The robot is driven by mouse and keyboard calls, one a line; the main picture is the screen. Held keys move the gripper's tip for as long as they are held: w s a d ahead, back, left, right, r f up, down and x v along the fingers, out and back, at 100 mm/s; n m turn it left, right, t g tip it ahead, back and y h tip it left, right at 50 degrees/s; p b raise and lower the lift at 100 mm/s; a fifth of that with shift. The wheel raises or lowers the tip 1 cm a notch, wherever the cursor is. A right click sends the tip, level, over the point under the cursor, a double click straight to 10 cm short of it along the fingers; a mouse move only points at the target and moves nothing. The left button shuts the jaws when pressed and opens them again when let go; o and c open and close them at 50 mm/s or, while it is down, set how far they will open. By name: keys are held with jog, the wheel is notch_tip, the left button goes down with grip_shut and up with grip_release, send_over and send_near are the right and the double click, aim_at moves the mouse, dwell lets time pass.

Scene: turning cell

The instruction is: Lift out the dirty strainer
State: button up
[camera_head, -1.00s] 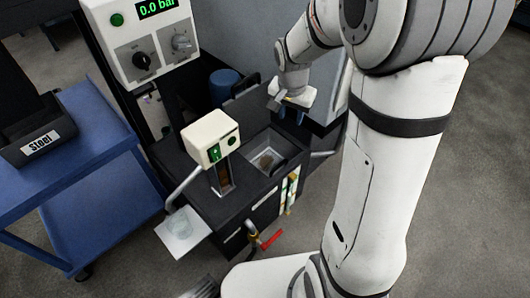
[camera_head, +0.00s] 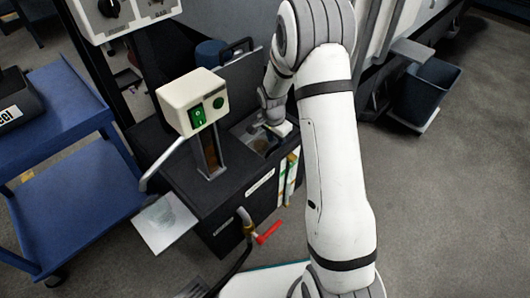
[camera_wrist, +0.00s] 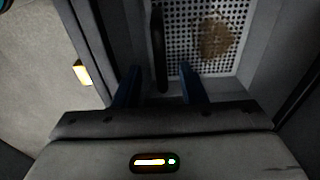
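The dirty strainer is a white perforated plate (camera_wrist: 185,52) with a brown dirty patch, lying in a grey-walled opening in the wrist view. A dark upright handle (camera_wrist: 158,45) stands along its left side. My gripper (camera_wrist: 160,84) is open, with one blue finger on each side of the handle's near end in the picture. I see no finger touching it, and cannot tell the height between them. In the head view my gripper (camera_head: 270,130) is at the opening in the dark tank top, and my arm partly hides the strainer.
A cream box with a green switch (camera_head: 194,101) stands on the tank, left of the opening. A red-handled valve (camera_head: 268,233) sticks out at the front. A blue cart (camera_head: 80,190) is at left and a dark bin (camera_head: 428,90) at right.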

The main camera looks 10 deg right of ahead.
aim_at(276, 146)
jog(key=f, duration=0.1)
jog(key=f+b, duration=0.1)
jog(key=f, duration=0.2)
jog(key=shift+w+d+f+b, duration=0.15)
jog(key=shift+d+f+b, duration=0.1)
jog(key=shift+b, duration=0.05)
jog(key=shift+r, duration=0.1)
grip_shut()
